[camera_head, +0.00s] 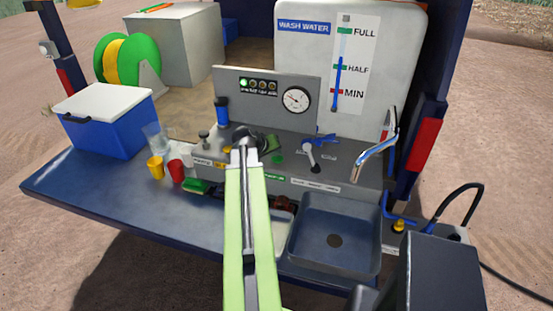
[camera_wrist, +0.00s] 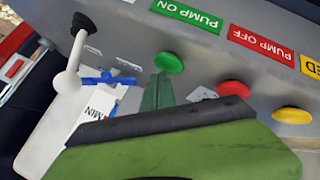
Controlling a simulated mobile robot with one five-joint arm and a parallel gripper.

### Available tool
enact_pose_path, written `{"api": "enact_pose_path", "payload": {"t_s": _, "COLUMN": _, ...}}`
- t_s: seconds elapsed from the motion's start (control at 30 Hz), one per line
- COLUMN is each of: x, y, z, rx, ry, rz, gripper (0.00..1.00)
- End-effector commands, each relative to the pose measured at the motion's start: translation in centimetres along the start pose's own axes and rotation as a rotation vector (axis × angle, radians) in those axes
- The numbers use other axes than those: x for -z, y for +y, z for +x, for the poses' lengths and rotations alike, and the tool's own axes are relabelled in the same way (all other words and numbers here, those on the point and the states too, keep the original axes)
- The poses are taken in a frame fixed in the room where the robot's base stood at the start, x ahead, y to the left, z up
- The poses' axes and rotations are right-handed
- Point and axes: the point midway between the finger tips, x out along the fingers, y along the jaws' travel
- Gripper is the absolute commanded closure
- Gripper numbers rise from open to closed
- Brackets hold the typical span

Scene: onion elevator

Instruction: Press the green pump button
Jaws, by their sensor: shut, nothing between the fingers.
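The round green pump button (camera_wrist: 168,62) sits on the grey panel beside the green PUMP ON label (camera_wrist: 187,15) in the wrist view. In the head view the green button (camera_head: 277,159) shows just right of my wrist. My gripper (camera_wrist: 157,93) is shut and empty; its green fingertip is close to the green button, and I cannot tell whether they touch. In the head view my gripper (camera_head: 262,143) is over the panel, partly hidden by my own arm.
A red button (camera_wrist: 232,89) by the PUMP OFF label and a yellow button (camera_wrist: 292,115) lie beside the green one. A white-handled lever (camera_wrist: 67,80) and blue valve (camera_wrist: 108,77) are on the other side. The sink (camera_head: 335,236) is at front right.

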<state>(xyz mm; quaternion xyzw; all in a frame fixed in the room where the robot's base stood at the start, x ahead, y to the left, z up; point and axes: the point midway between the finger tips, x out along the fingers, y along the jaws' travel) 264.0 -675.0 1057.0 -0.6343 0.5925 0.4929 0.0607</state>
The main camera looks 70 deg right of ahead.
Motion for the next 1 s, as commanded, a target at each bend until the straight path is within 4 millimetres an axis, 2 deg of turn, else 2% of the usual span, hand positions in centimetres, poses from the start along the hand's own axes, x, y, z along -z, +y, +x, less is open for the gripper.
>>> {"api": "enact_pose_path", "payload": {"t_s": 0.13, "x": 0.6, "y": 0.6, "z": -0.8, "rx": 0.0, "ry": 0.0, "rz": 0.0, "gripper": 1.0}}
{"api": "enact_pose_path", "payload": {"t_s": 0.53, "x": 0.8, "y": 0.8, "z": -1.0, "rx": 0.0, "ry": 0.001, "rz": 0.0, "gripper": 1.0}}
{"api": "enact_pose_path", "payload": {"t_s": 1.0, "x": 3.1, "y": 3.2, "z": -4.3, "rx": 0.0, "ry": 0.0, "rz": 0.0, "gripper": 1.0}}
